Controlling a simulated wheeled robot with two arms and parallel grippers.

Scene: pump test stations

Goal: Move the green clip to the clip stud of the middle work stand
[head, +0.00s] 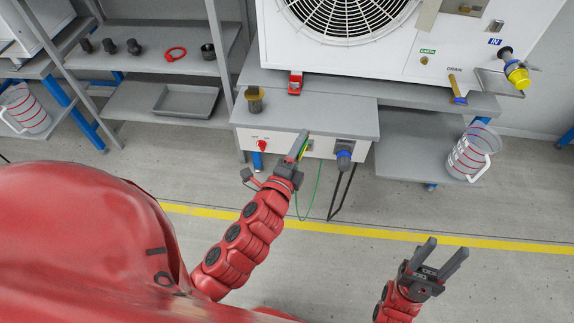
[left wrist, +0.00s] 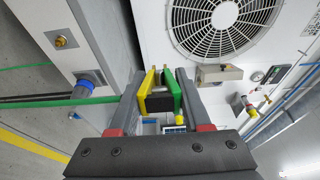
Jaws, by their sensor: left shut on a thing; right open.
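My left gripper (head: 298,147) is in front of the white front panel (head: 277,147) of the work stand with the fan unit. It is shut on the green clip, which shows as a yellow and green clip (left wrist: 174,88) between the fingers in the left wrist view. A thin green cable (head: 317,188) hangs below it in the head view. A brass stud (left wrist: 61,42) sits on a white panel in the left wrist view, apart from the clip; I cannot tell whether it is the clip stud. My right gripper (head: 440,259) is open and empty above the floor.
A red switch (head: 262,146) and a blue connector (head: 344,158) flank the left gripper on the panel. The fan unit (head: 450,45) stands above. A shelf (head: 150,60) with dark fittings is left, a clear jug (head: 470,152) right. The floor in front is free.

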